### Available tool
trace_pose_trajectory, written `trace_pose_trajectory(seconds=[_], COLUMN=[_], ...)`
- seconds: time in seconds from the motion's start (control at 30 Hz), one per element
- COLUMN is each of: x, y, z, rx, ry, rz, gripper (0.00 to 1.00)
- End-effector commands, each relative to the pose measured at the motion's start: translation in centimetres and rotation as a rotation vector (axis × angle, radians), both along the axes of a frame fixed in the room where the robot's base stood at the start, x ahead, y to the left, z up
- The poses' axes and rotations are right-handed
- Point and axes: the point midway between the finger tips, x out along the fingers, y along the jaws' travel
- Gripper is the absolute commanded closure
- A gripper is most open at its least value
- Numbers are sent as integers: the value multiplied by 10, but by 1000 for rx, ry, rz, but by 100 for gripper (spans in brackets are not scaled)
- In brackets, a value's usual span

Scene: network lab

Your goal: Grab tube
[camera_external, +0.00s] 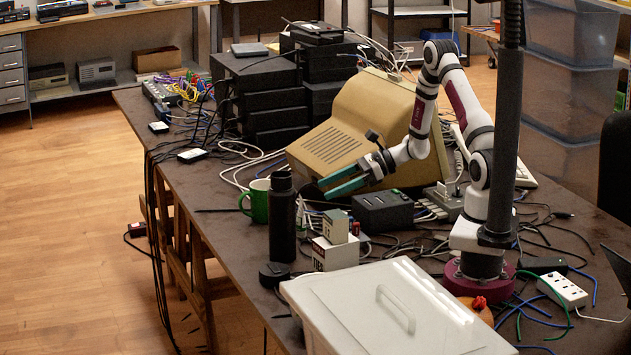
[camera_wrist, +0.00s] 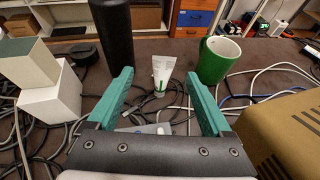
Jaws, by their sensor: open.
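The tube (camera_wrist: 163,70) is white with a green marking. It stands upright on its cap on the dark table, beyond and between my open fingers in the wrist view. In the external view a small part of the tube (camera_external: 301,217) shows just right of the black bottle. My gripper (camera_external: 327,188) has teal fingers and hangs above the table, to the right of the green mug. In the wrist view my gripper (camera_wrist: 159,77) is open and empty, apart from the tube.
A black bottle (camera_external: 282,218) stands left of the tube and a green mug (camera_external: 257,202) behind it. Small boxes (camera_wrist: 52,106) and loose cables lie close by. A beige monitor (camera_external: 355,125) stands behind my gripper. A lidded white bin (camera_external: 330,312) is at the front.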

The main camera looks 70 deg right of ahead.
Motion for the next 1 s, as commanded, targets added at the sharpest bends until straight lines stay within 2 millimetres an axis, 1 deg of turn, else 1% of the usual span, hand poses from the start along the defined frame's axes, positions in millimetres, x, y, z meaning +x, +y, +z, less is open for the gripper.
trace_pose_trajectory(seconds=[0.13,0.23,0.33,0.43,0.6,0.67,0.7,0.87,1.0], x=[16,35,50,56,56,56,56,56,56], y=[9,16,24,27,27,27,27,27,27], z=[-6,-11,-17,-20,-20,-20,-20,-20,-20], rx=[-1,-2,0,0,0,0,-1,-1,-1], ry=[0,0,1,1,1,1,1,1,1], rz=[3,5,4,1,1,1,1,1,1], gripper=[16,16,16,16,16,25,32,61,86])
